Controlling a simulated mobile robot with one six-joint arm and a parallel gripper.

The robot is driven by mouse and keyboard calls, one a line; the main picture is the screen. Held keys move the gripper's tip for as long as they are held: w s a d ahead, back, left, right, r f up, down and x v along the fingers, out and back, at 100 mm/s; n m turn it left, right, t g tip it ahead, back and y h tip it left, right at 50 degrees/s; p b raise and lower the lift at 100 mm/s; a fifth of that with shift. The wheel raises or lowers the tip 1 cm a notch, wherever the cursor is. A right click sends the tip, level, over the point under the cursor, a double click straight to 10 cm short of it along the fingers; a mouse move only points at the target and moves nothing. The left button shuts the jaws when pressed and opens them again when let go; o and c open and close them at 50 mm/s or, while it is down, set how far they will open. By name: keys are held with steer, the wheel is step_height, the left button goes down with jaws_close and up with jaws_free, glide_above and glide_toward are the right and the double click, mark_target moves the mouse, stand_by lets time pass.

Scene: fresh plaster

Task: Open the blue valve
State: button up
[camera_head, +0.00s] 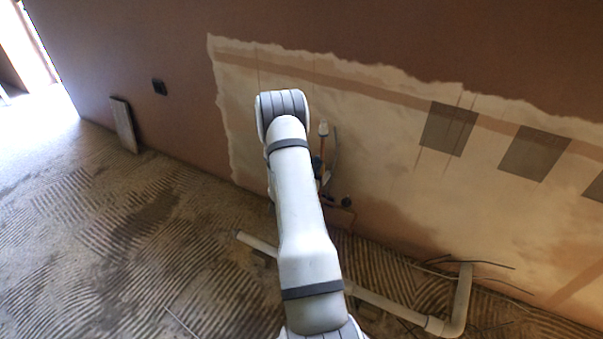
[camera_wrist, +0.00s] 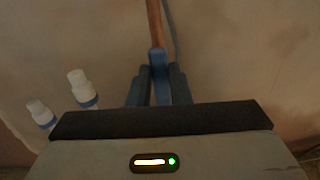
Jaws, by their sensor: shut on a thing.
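The blue valve's handle (camera_wrist: 158,64) stands upright in the wrist view, below a copper pipe (camera_wrist: 154,22). My gripper (camera_wrist: 159,82) has its two dark fingers on either side of the handle and is shut on it. The lower part of the handle is hidden behind the gripper body. In the head view my arm covers the gripper and most of the valve. A small blue part (camera_head: 317,167) shows just right of the arm, too small to make out clearly.
Two white fittings with blue rings (camera_wrist: 82,88) (camera_wrist: 40,113) stick out from the wall left of the gripper. A grey drain pipe (camera_head: 390,307) runs along the floor. The ridged floor at left is clear.

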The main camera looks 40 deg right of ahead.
steer(key=o, duration=0.8)
steer(key=v, duration=1.2)
steer(key=shift+r, duration=0.15)
steer(key=s+a+r+m+g+y+p, duration=0.15)
steer(key=s+r+m+g+p, duration=0.3)
steer(key=r, duration=0.55)
steer(key=s+a+r+m+g+p, duration=0.25)
steer(key=r+m+p, duration=0.2)
steer(key=r, duration=0.55)
steer(key=s+a+r+m+g+y+p, duration=0.1)
steer(key=s+r+m+g+p, duration=0.35)
steer(key=r, duration=0.55)
steer(key=s+a+r+m+t+y+p, duration=0.2)
steer(key=a+r+m+y+p, duration=0.1)
steer(key=a+r, duration=0.5)
steer(key=s+a+r+m+t+y+p, duration=0.2)
steer(key=s+a+r+y+p, duration=0.1)
steer(key=a+r+y+p, duration=0.3)
steer(key=s+a+r+m+t+y+p, duration=0.2)
steer(key=a+r+y+p, duration=0.3)
steer(key=a+r+p, duration=0.3)
steer(key=shift+s+a+r+m+t, duration=0.15)
steer(key=shift+a+r+m+t, duration=0.25)
steer(key=shift+a+r, duration=0.3)
steer(key=shift+s+a+r+m+t, duration=0.1)
steer(key=shift+a+r+m+t, duration=0.05)
steer(key=shift+a+r+m, duration=0.4)
